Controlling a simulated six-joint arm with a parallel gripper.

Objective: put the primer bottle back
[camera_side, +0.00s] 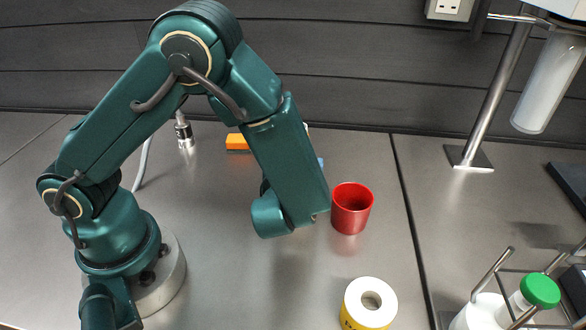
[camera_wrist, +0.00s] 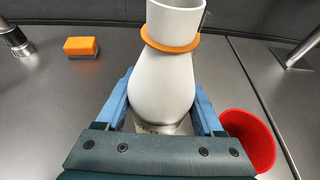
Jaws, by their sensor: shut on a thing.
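A white bottle (camera_wrist: 162,85) with a wide rounded body, an open neck and an orange ring round the neck is in the wrist view. My gripper (camera_wrist: 162,100) is shut on its body, with a blue finger on each side. No label shows on it, so I cannot tell whether it is the primer bottle. In the side view my arm hides nearly all of the bottle and the gripper. A wire rack (camera_side: 493,268) at the lower right holds a white bottle with a green cap (camera_side: 540,291) and another white thing beside it, partly cut off.
A red cup (camera_side: 351,208) stands close to the right of my gripper. A yellow-and-white roll (camera_side: 368,303) is at the front. An orange sponge (camera_side: 237,141) lies at the back. A metal stand (camera_side: 468,156) rises at back right. A dark flat thing (camera_side: 570,182) is at the right edge.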

